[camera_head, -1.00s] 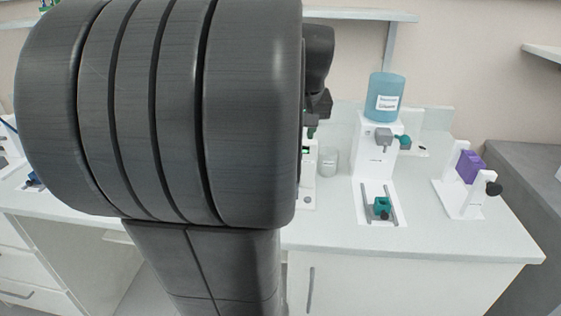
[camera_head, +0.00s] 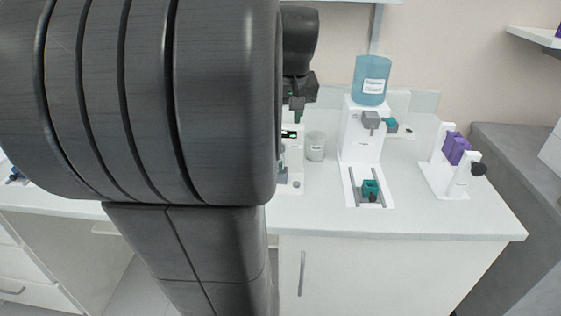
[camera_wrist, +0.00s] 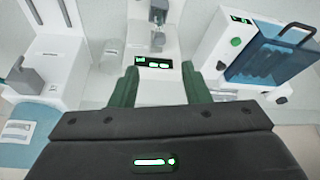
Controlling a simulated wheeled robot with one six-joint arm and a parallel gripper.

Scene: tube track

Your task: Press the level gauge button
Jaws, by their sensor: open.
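My gripper (camera_head: 297,117) is open and empty, its green fingers pointing down above a white device. In the wrist view the fingers of my gripper (camera_wrist: 159,85) stand apart on either side of the device's lit black display (camera_wrist: 154,62). In the head view that display (camera_head: 289,134) is partly covered by my arm, and a small round grey knob (camera_head: 296,184) sits at the device's front. Right of it in the wrist view, another white unit has a round green button (camera_wrist: 235,42) and a small display. I cannot read which unit is the level gauge.
A clear beaker (camera_head: 315,146) stands just right of the white device. Further right are a dispenser with a blue bottle (camera_head: 372,80) and a white stand with a purple block (camera_head: 456,148). A blue tank (camera_wrist: 268,58) adjoins the green-button unit. My arm hides the left bench.

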